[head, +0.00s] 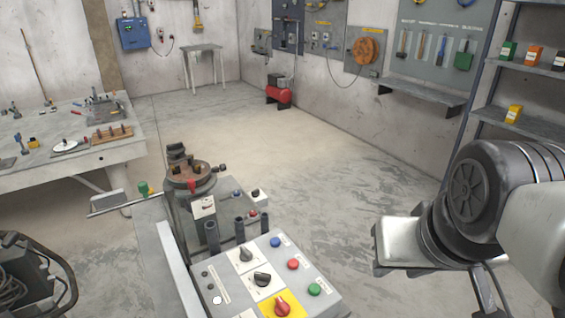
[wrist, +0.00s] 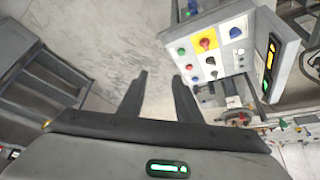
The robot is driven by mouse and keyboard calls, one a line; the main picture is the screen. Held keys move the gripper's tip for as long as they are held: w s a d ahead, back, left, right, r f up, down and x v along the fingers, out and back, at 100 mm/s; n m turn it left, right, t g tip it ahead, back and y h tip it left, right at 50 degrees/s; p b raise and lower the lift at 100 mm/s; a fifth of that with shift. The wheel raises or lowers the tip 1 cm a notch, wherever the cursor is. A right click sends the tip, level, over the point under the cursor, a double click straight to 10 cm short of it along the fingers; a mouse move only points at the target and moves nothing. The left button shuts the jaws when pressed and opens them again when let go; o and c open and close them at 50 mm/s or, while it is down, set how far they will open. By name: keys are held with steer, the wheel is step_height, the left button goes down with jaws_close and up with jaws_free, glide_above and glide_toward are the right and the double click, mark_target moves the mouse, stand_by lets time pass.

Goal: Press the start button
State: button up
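The control panel (head: 228,283) stands at the lower middle of the head view. Its green button (head: 314,289) is near the right edge, beside a red button (head: 293,264) and a blue button (head: 275,242). Button labels are too small to read. In the wrist view the panel (wrist: 237,55) is at the upper right, with the green button (wrist: 181,51) on its left edge. My gripper (wrist: 161,74) is open and empty, its two fingers apart, to the left of the panel and not touching it. Its fingers are not clear in the head view.
The panel also carries a red knob on yellow (head: 281,306) and black selector knobs (head: 262,280). The positioner (head: 188,175) stands behind it. A worktable (head: 80,157) is at left and a shelf rack (head: 522,123) at right. Open floor lies between panel and arm.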

jaws_close()
stand_by(1.8)
